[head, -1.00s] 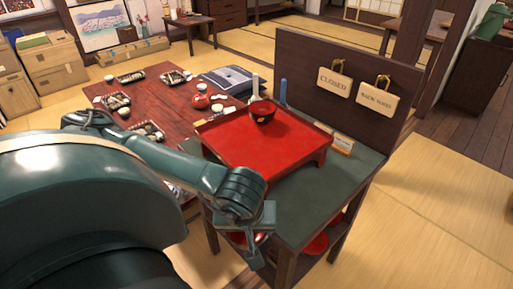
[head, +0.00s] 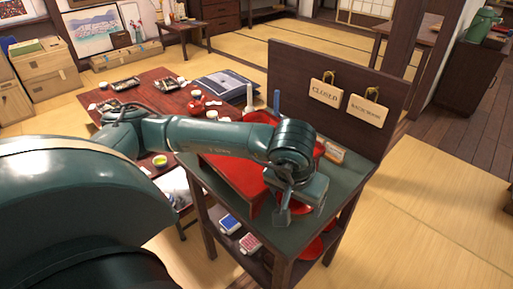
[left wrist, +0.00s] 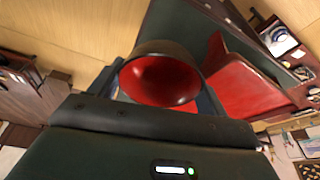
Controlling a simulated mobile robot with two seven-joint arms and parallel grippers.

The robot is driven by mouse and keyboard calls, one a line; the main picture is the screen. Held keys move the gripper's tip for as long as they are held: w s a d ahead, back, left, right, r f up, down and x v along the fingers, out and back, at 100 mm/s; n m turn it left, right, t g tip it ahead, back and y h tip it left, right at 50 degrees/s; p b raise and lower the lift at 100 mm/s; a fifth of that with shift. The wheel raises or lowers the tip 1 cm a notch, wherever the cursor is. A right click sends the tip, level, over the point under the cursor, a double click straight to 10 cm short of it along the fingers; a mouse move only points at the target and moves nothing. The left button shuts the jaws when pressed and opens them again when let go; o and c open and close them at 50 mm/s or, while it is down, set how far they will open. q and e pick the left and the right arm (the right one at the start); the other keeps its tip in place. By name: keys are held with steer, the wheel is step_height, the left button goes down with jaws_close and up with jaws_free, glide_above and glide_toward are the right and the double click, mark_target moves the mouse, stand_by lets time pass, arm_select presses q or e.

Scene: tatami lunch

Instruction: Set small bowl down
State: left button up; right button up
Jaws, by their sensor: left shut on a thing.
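My left gripper (head: 285,212) is over the near right part of the dark green stand top (head: 336,193). In the left wrist view, its two fingers stand on either side of the small bowl (left wrist: 160,80), which is dark outside and red inside. The gripper is shut on this bowl. In the head view the bowl is mostly hidden by the gripper; a little red shows around the fingers. The red tray (head: 232,176) lies on the stand just left of the gripper, partly covered by my arm. I cannot tell whether the bowl touches the stand. My right gripper is not in view.
A dark board with hanging signs (head: 326,92) rises behind the stand. A white bottle (head: 249,97) and a blue one (head: 277,102) stand near it. Red dishes (head: 312,248) and two card boxes (head: 250,243) sit on the shelf below. A low table (head: 150,80) stands behind.

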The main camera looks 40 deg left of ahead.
arm_select(q)
steer(key=w+a+r+n+g+y, duration=0.1)
steer(key=w+a+r+n, duration=0.2)
steer(key=w+a+n, duration=0.35)
steer(key=w+a+r+n+g+y, duration=0.1)
steer(key=w+a+r+n, duration=0.25)
steer(key=a, duration=0.65)
steer(key=f, duration=0.3)
steer(key=s+a+f, duration=0.1)
steer(key=f, duration=0.1)
steer(key=shift+p, duration=0.4)
step_height(320, 180, down, 4)
steer(key=shift+d+f, duration=0.1)
steer(key=shift+f, duration=0.25)
steer(key=shift+f, duration=0.1)
steer(key=o, duration=0.5)
steer(key=shift+f, duration=0.15)
steer(key=o, duration=0.5)
